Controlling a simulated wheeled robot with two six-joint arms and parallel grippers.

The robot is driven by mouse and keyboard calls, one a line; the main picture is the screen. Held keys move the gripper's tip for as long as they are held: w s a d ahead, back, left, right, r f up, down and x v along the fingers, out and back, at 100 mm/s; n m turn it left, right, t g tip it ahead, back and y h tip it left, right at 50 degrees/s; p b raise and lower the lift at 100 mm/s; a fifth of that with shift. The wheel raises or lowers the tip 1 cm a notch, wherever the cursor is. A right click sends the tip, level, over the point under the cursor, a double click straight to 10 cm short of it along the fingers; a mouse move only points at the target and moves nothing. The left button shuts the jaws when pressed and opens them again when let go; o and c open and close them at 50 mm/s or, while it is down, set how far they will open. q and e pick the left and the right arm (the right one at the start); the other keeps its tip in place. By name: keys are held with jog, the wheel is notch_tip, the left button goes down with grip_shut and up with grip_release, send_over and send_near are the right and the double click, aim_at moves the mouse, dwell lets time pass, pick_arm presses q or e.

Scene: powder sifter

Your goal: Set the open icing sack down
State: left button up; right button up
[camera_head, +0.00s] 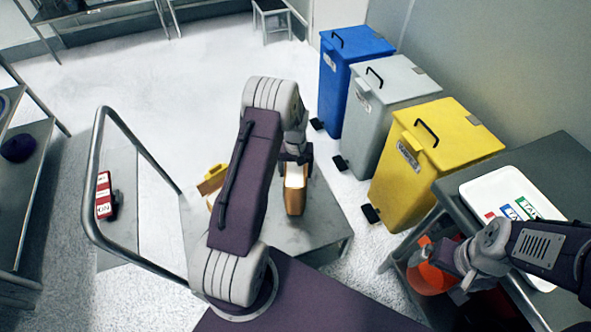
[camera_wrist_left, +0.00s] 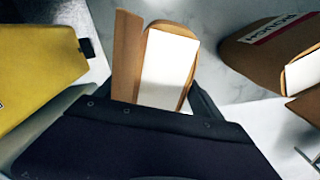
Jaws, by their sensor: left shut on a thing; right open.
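The open icing sack (camera_head: 295,201) is a brown paper sack with white showing at its open top. My left gripper (camera_head: 296,158) is shut on it over the grey cart top (camera_head: 322,232). I cannot tell if its base touches the cart. A second brown sack (camera_wrist_left: 262,42) with a red and white label lies to the right there. My right gripper (camera_head: 458,288) is open beside the grey table at the right.
Blue (camera_head: 352,62), grey (camera_head: 385,98) and yellow (camera_head: 432,160) bins stand behind the cart. A white tray (camera_head: 487,186) lies on the right table. An orange container (camera_head: 428,277) is near my right gripper. A metal handle (camera_head: 97,165) rises at the left.

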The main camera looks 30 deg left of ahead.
pick_arm(q)
jog(key=o, duration=2.1)
jog(key=shift+f, duration=0.1)
notch_tip(320, 180, up, 12)
jog(key=p, duration=0.3)
jog(key=s+d+r+m, duration=0.2)
jog(key=s+d, duration=0.3)
jog(key=s, duration=0.4)
jog(key=s+d+r+m+t, duration=0.1)
jog(key=s+d+r+m, duration=0.2)
jog(key=s+d, duration=0.3)
jog(key=s, duration=0.3)
jog(key=shift+s+d+r, duration=0.15)
jog(key=shift+s+r, duration=0.1)
jog(key=shift+r, duration=0.05)
jog(key=shift+r, duration=0.1)
